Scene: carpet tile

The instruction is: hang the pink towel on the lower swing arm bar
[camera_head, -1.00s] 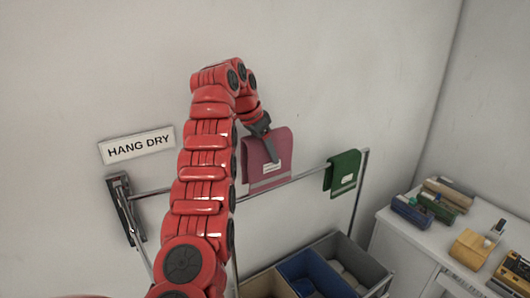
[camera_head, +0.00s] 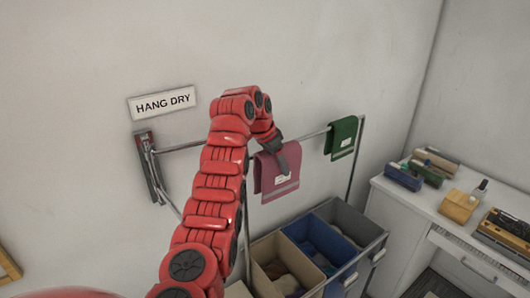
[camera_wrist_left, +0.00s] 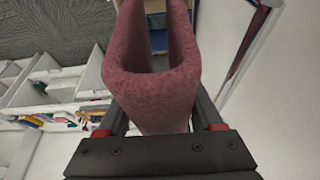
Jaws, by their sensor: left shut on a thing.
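The pink towel (camera_head: 275,180) is folded over, with both layers hanging down; it also shows as a thick loop in the left wrist view (camera_wrist_left: 150,85). My left gripper (camera_head: 279,155) is shut on the pink towel near its fold. In the head view the towel appears just below the upper bar (camera_head: 305,135); I cannot tell the depth between them. A lower swing arm bar (camera_head: 168,200) slants down from the wall bracket (camera_head: 149,165), and my left arm hides most of it. I see no contact between it and the towel. My right gripper is out of view.
A green towel (camera_head: 342,138) hangs at the upper bar's right end. Open sorting bins (camera_head: 335,262) stand below the rack. A white cabinet (camera_head: 405,205) with boxes stands at the right. A "HANG DRY" sign (camera_head: 162,102) is on the wall.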

